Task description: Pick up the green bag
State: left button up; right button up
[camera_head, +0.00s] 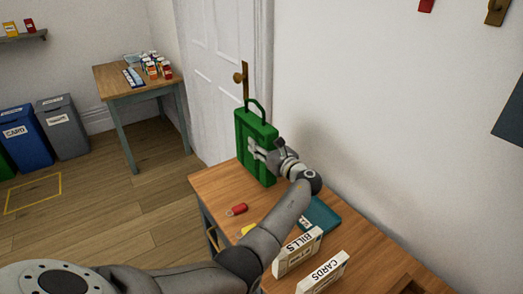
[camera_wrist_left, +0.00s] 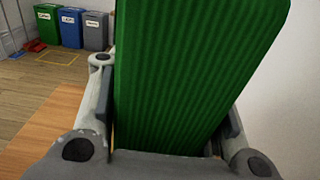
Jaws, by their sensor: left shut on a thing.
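The green bag (camera_head: 254,142) has a loop handle on top and stands upright at the far end of the wooden table (camera_head: 212,185), near the wall. In the head view my left gripper (camera_head: 257,149) is at the bag's near side. In the left wrist view the green bag (camera_wrist_left: 185,65) fills the middle, and the fingers of my left gripper (camera_wrist_left: 172,125) are on both sides of it, shut on it. The bag's base looks to be at the tabletop; I cannot tell whether it touches. My right gripper is not in view.
On the table are a red item (camera_head: 237,209), a teal item (camera_head: 320,215), a BILLS box (camera_head: 299,251) and a CARDS box (camera_head: 322,274). A side table (camera_head: 110,80) with small bottles, blue and grey bins (camera_head: 62,127) and a door (camera_head: 212,60) stand beyond.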

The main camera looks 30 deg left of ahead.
pick_arm(q)
jog(key=s+a+r+p, duration=0.1)
jog(key=s+r, duration=0.9)
jog(key=s, duration=0.4)
jog(key=shift+a+r, duration=0.15)
jog(key=shift+a, duration=0.1)
